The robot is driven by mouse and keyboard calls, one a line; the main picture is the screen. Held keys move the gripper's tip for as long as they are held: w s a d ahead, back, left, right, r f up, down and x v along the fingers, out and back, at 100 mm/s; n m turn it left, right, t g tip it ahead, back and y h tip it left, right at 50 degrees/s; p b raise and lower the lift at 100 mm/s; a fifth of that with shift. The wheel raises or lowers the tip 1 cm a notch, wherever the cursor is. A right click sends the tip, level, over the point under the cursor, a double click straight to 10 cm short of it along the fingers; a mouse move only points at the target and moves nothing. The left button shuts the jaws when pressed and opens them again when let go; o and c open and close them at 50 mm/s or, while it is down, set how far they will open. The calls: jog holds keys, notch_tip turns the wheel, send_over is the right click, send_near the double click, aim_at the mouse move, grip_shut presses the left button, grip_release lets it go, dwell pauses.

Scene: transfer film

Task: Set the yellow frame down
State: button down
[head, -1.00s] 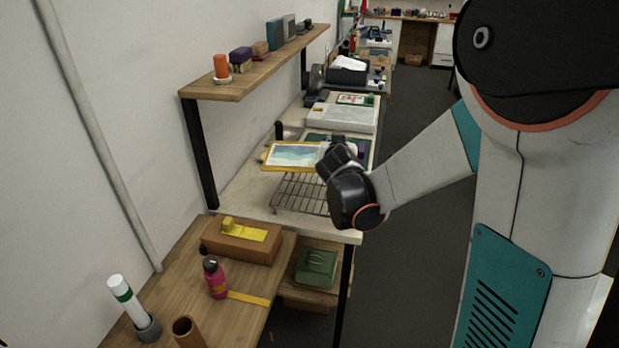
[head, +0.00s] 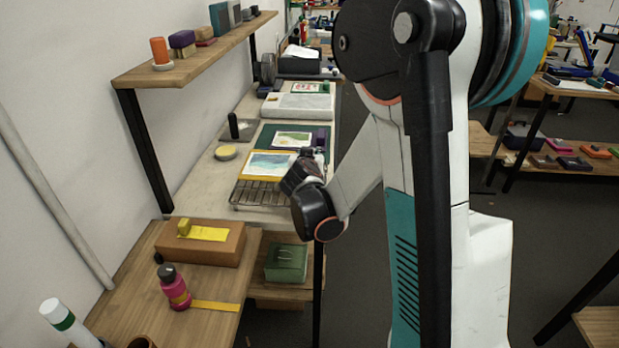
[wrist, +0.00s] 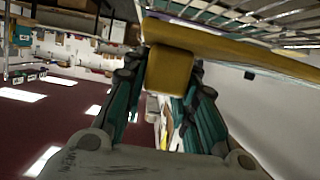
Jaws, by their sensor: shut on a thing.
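The yellow frame (head: 243,178), with a blue-green landscape print in it, is over the back part of a wire rack (head: 258,197) in the head view. My gripper (head: 303,168) is at its right side and shut on it. In the wrist view, the fingers (wrist: 165,85) close on a yellow block (wrist: 168,73) at the frame's edge, and the yellow frame bar (wrist: 235,52) runs across the top. The rack's wires (wrist: 250,14) show just past the bar. I cannot tell whether the frame touches the rack.
Behind the frame lie a dark green mat (head: 262,139) with another print (head: 292,139), a round yellow dish (head: 226,152) and a dark upright object (head: 234,126). A pale flat box (head: 297,106) is farther back. A shelf (head: 190,62) overhangs the left.

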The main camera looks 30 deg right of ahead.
jog(key=shift+f+b, duration=0.9)
jog(key=shift+f, duration=1.65)
jog(key=shift+f, duration=0.1)
jog(key=c, duration=1.3)
grip_release()
